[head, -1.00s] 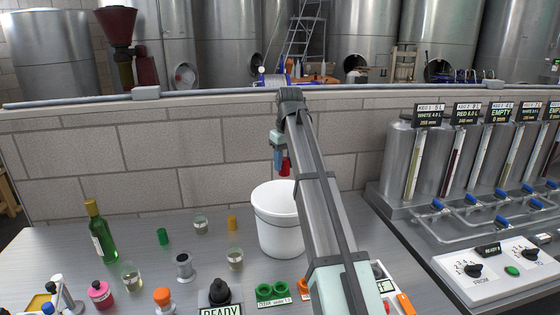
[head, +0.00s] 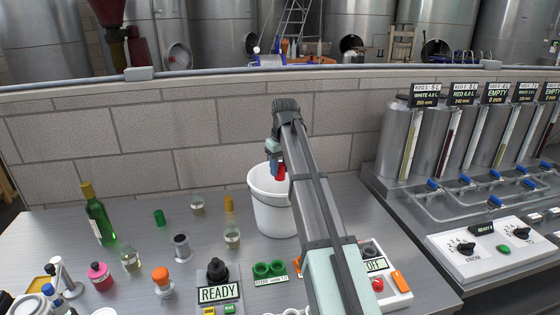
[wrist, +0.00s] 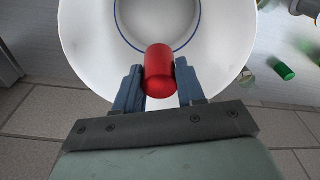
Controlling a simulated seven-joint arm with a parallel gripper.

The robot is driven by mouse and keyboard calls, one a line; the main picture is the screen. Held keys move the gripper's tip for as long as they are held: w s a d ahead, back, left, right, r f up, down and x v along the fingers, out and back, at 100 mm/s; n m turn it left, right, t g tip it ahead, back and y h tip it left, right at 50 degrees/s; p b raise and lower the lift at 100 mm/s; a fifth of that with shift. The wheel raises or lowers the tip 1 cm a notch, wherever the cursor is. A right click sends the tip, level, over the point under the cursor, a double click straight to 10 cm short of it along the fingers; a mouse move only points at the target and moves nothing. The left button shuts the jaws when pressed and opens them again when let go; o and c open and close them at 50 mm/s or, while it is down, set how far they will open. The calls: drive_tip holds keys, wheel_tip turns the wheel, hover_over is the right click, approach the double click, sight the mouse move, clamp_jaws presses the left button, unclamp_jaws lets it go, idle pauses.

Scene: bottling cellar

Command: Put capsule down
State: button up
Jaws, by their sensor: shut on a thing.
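A red capsule (wrist: 160,70) is held between the two blue fingers of my gripper (wrist: 160,84) in the wrist view. In the head view the red capsule (head: 282,172) and my gripper (head: 274,170) are at the mouth of a white bucket (head: 272,215). In the wrist view the bucket (wrist: 85,45) lies beneath the capsule, which is over its opening near the rim. The part of the bucket floor that shows looks empty. My arm covers the bucket's right side in the head view.
A green capsule (head: 159,217) and an orange one (head: 228,204) stand left of the bucket, among glasses (head: 232,238) and a green bottle (head: 98,216). A green two-ring holder (head: 270,270) stands in front. A brick wall (head: 130,140) rises behind.

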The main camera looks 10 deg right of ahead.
sight(280, 164)
drive_tip(key=shift+f, duration=0.4)
drive_tip(key=o, duration=0.7)
drive_tip(key=shift+r, duration=0.15)
drive_tip(key=shift+r, duration=3.4)
